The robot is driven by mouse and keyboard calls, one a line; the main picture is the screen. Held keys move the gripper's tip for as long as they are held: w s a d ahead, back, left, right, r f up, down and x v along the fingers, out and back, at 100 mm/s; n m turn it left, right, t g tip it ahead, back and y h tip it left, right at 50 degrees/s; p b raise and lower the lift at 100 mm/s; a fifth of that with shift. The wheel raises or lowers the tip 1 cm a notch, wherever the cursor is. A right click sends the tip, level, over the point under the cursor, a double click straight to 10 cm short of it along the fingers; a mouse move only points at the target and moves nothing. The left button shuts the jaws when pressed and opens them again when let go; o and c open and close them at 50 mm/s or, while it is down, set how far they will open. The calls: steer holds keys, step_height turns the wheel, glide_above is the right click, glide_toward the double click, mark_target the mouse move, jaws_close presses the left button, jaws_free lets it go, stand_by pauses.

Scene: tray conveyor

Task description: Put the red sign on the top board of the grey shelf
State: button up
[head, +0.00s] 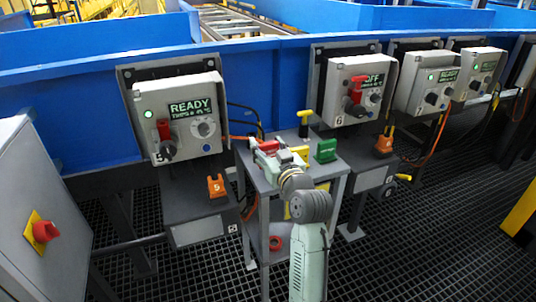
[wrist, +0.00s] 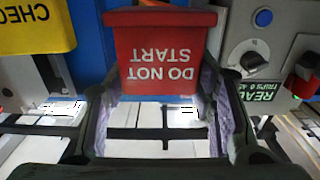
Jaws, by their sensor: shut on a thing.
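The red sign (wrist: 160,55) reads DO NOT START, upside down in the wrist view. It sits between the two fingers of my gripper (wrist: 160,115), which is shut on it. In the head view my gripper (head: 276,160) is over the grey shelf (head: 258,181), with a red part of the sign (head: 268,146) showing at its far side. The shelf's top board is partly hidden by my arm. I cannot tell whether the sign touches the board.
A green sign (head: 326,150) and a yellow sign (head: 301,152) stand by the top board. A yellow-handled thing (head: 305,122) stands behind. Control boxes (head: 181,115) (head: 352,90) flank the shelf. A grey cabinet (head: 38,200) is at left.

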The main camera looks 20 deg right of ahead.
steer(key=shift+f, duration=1.65)
steer(key=shift+f, duration=0.2)
steer(key=o, duration=1.2)
steer(key=shift+r, duration=0.1)
steer(key=shift+r+p, duration=0.2)
steer(key=shift+p, duration=0.15)
steer(key=s+b, duration=0.1)
steer(key=s, duration=0.3)
steer(key=s+b, duration=0.1)
steer(key=s, duration=0.3)
steer(key=s+b, duration=0.1)
steer(key=s, duration=0.3)
steer(key=shift+d+f, duration=0.15)
steer(key=shift+d, duration=0.1)
